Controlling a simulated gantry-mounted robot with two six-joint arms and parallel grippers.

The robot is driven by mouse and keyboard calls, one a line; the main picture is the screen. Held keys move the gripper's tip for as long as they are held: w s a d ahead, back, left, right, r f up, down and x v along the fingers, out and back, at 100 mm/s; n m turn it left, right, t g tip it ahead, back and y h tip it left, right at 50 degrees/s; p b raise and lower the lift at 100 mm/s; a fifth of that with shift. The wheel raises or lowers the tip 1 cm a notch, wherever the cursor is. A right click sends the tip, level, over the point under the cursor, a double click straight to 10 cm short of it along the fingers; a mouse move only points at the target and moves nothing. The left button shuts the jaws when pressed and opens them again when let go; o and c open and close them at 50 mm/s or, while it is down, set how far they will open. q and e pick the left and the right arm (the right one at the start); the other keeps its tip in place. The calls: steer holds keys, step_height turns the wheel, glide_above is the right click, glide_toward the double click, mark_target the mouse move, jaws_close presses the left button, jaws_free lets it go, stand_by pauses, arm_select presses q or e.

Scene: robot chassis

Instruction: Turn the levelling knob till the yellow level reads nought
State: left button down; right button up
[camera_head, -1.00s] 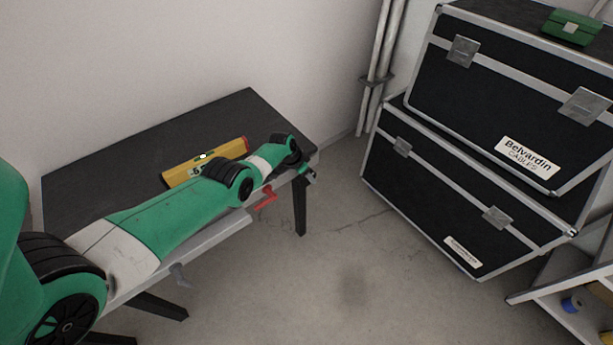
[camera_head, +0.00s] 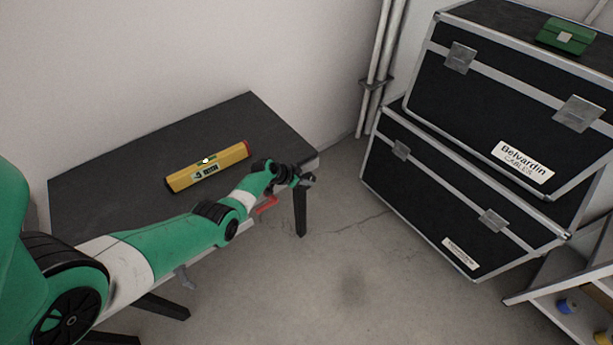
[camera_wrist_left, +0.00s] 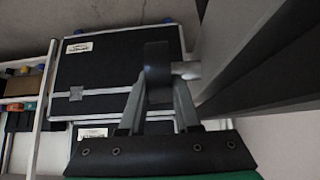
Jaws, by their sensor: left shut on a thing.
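The yellow level (camera_head: 180,181) lies on the dark table top (camera_head: 110,177), clear of my arm. Its green vial and small display face up; the reading is too small to make out. My left gripper (camera_head: 307,181) is at the table's right front corner. In the left wrist view its two fingers (camera_wrist_left: 158,90) are shut on the dark round levelling knob (camera_wrist_left: 157,57), which sits on a short metal stem beside the table edge. In the head view the gripper hides the knob. My right gripper is not in view.
A red handle (camera_head: 266,204) sticks out under the table's front edge, close below my left forearm. Two stacked black cases (camera_head: 470,105) stand to the right, with a green box (camera_head: 567,36) on top. A shelf (camera_head: 560,290) is at the lower right. The floor between is clear.

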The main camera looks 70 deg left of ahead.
arm_select(q)
steer(key=shift+s+f+t+b, duration=0.15)
steer(key=shift+f+t+b, duration=0.25)
steer(key=shift+t+b, duration=0.35)
steer(key=shift+r, duration=0.3)
steer(key=c, duration=0.6)
jaws_free()
